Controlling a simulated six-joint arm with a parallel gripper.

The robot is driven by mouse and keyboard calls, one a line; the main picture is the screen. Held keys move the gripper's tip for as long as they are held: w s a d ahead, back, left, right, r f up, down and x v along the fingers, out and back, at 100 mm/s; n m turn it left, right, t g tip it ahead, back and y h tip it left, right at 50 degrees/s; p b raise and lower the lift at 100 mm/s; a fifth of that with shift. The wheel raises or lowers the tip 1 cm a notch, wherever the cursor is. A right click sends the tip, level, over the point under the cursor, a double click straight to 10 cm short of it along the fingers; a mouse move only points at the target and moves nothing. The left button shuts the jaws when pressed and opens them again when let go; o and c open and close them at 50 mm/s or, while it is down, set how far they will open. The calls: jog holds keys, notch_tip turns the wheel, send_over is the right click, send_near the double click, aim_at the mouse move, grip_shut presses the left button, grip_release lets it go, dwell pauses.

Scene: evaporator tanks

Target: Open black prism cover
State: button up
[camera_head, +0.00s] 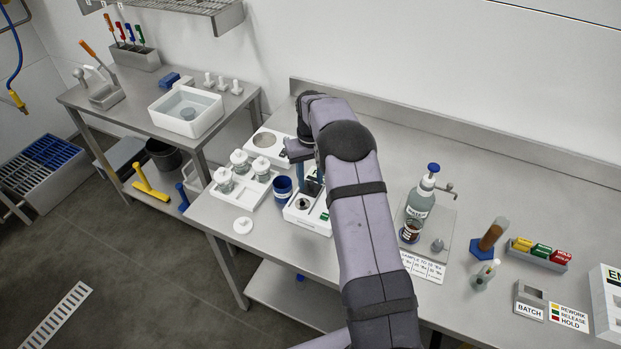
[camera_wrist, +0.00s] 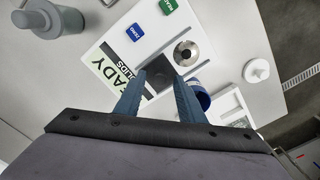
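The white instrument (camera_head: 310,222) stands on the bench in front of my gripper. In the wrist view its white housing (camera_wrist: 110,42) shows a display reading "READY", a blue button (camera_wrist: 136,32) and a green button (camera_wrist: 168,6). A round steel disc with a dark centre (camera_wrist: 186,53) shows uncovered on it. The black prism cover (camera_wrist: 158,73) is a dark square next to the disc, also visible in the head view (camera_head: 313,187). My gripper (camera_wrist: 160,80) points down, its two blue fingers apart on either side of the cover. I cannot tell whether they touch it.
A blue cup (camera_head: 282,188) stands close left of the instrument, beside a white tray with lidded jars (camera_head: 240,161). A white lid (camera_head: 242,225) lies near the front edge. A pump bottle (camera_head: 421,200) stands to the right. Bench space behind is clear.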

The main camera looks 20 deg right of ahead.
aim_at(311, 183)
jog(key=shift+r+b, duration=1.3)
jog(key=shift+r, duration=2.4)
jog(key=shift+s, duration=0.1)
jog(key=s+a+f, duration=0.1)
jog(key=s+a, duration=0.2)
jog(key=s, duration=0.7)
jog(key=s+a+f, duration=0.1)
jog(key=s+a, duration=0.2)
jog(key=s, duration=0.8)
jog(key=s+a+f, duration=0.1)
jog(key=s+a, duration=0.2)
jog(key=s, duration=0.8)
jog(key=shift+a, duration=0.15)
jog(key=shift+f, duration=0.1)
